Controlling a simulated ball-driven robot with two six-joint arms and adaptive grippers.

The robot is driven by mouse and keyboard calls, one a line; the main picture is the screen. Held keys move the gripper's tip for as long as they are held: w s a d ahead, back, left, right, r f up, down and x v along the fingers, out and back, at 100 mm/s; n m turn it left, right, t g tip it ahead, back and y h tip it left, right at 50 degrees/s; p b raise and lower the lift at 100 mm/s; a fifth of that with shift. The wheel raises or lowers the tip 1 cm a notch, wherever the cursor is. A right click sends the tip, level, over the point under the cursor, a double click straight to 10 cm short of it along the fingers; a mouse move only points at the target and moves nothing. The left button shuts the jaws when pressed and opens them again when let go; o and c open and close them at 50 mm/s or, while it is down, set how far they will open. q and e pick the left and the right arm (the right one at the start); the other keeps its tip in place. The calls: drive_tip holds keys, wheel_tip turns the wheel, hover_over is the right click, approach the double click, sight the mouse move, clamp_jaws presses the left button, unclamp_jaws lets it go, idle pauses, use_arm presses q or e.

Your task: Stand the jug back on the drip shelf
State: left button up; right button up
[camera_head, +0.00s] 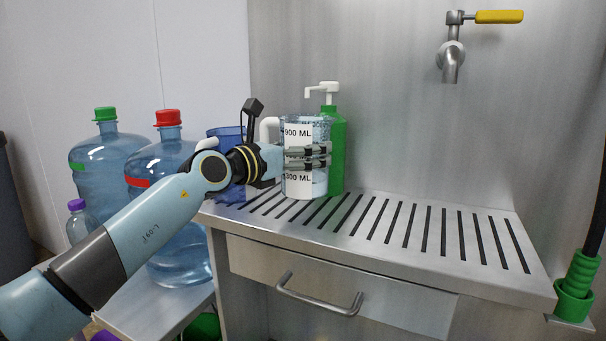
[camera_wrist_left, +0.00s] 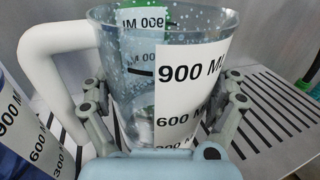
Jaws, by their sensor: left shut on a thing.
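The clear jug (camera_head: 306,133), with a white label marked 900 ML and 300 ML, is upright at the left end of the slotted drip shelf (camera_head: 461,274). Its base is at the shelf surface; I cannot tell whether it touches. My left gripper (camera_head: 308,158) is shut on the jug, its fingers around the body. In the left wrist view the jug (camera_wrist_left: 195,22) stands between the two fingers (camera_wrist_left: 163,112), its white handle (camera_wrist_left: 36,52) to the left. Droplets dot its wall. My right gripper is not in view.
A green pump bottle (camera_head: 338,150) stands right behind the jug. A blue jug (camera_head: 226,134) is to the left. Large water bottles (camera_head: 167,160) stand lower left. A tap (camera_head: 451,55) hangs over the clear right part of the shelf.

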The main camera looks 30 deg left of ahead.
use_arm(q)
wheel_tip(320, 180, down, 4)
drive_tip(key=shift+r+b, duration=0.15)
drive_tip(key=shift+b, duration=0.8)
drive_tip(key=shift+r, duration=0.15)
drive_tip(key=o, duration=1.4)
drive_tip(key=shift+s, duration=0.2)
drive_tip(key=p+v, duration=0.3)
drive_tip(key=v, duration=0.8)
drive_tip(key=shift+s+p, duration=0.3)
drive_tip(key=shift+s, duration=0.05)
drive_tip(key=shift+a, duration=0.1)
